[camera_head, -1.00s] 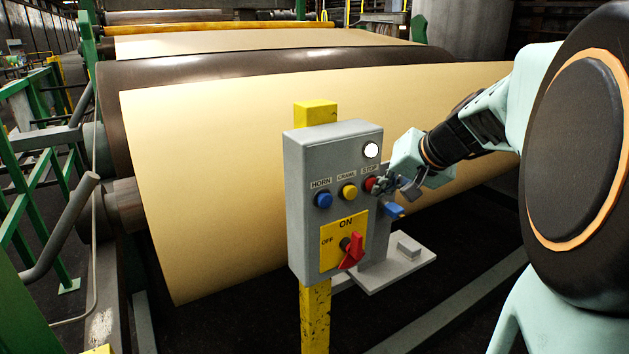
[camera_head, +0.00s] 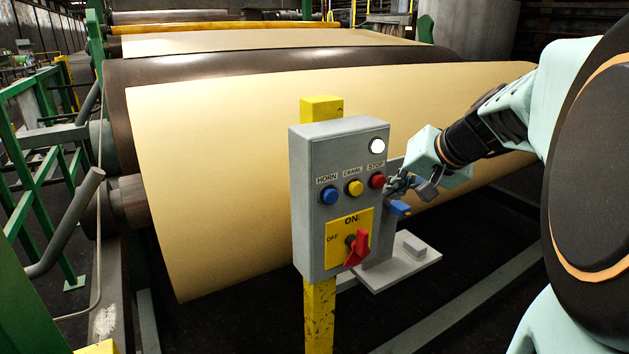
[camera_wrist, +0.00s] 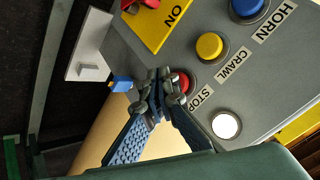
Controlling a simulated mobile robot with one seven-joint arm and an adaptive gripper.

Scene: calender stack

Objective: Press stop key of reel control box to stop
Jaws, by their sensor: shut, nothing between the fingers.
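The grey reel control box (camera_head: 310,215) is mounted on a yellow post. Its red STOP key (camera_head: 377,181) sits at the upper right of the face, below a lit white lamp. The STOP key also shows in the wrist view (camera_wrist: 184,84), partly hidden behind my fingertips. My gripper (camera_head: 392,187) is shut and empty, just right of the STOP key in the head view. In the wrist view its fingertips (camera_wrist: 158,92) overlap the key's edge. I cannot tell whether they touch it.
A blue HORN key (camera_head: 329,195) and yellow CRAWL key (camera_head: 355,187) sit left of STOP. A grey shelf (camera_head: 400,275) juts out at right. A large paper-covered roll (camera_head: 220,170) stands behind.

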